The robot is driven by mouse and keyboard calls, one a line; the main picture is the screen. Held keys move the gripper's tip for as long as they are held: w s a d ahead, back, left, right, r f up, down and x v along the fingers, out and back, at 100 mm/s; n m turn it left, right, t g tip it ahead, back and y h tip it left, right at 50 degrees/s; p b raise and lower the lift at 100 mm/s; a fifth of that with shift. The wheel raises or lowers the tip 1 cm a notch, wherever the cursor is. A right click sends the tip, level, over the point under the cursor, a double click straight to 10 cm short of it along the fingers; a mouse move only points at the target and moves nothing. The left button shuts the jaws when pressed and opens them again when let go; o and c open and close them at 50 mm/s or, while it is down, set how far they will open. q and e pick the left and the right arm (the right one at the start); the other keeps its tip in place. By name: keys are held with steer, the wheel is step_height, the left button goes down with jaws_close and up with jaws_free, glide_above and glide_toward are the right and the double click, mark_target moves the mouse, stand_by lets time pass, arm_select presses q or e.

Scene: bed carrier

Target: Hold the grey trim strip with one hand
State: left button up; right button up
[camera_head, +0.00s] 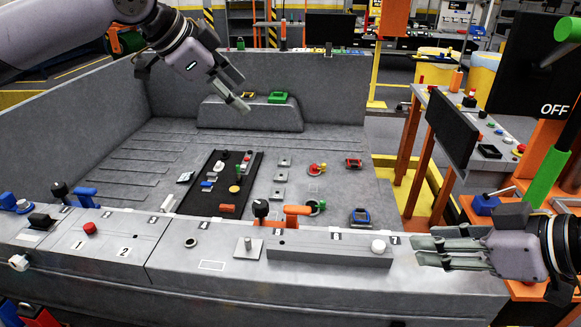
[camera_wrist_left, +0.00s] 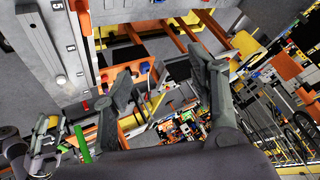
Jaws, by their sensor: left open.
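The grey trim strip (camera_head: 325,249) is a long grey bar lying on the front ledge, right of the middle. A white knob (camera_head: 379,246) shows at its right end. My left gripper (camera_head: 240,104) is open and empty, high above the back part of the grey bed, well away from the strip. In the left wrist view its two fingers (camera_wrist_left: 170,90) are spread with nothing held between them. My right gripper (camera_head: 422,252) is at the ledge's right end, pointing left toward the strip. Its fingers look parted, with nothing visible between them and a small gap to the strip.
A black mat (camera_head: 222,183) with small parts lies in the bed. A dark screen (camera_head: 452,130) stands at the right.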

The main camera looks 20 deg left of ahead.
arm_select(q)
steer(key=s+d+f+m+g+h, duration=0.1)
steer(key=s+d+f+m+g, duration=0.2)
steer(key=d, duration=0.4)
steer(key=s+d+f+m+g, duration=0.1)
steer(key=s+d+f+g, duration=0.35)
steer(key=d, duration=0.25)
glide_toward(328, 246)
steer(key=shift+t, duration=0.45)
steer(key=x, duration=0.9)
steer(key=shift+s+f, duration=0.25)
steer(key=shift+s, duration=0.15)
steer(key=shift+c, duration=0.5)
jaws_close()
arm_select(e)
steer(key=shift+o, duration=0.6)
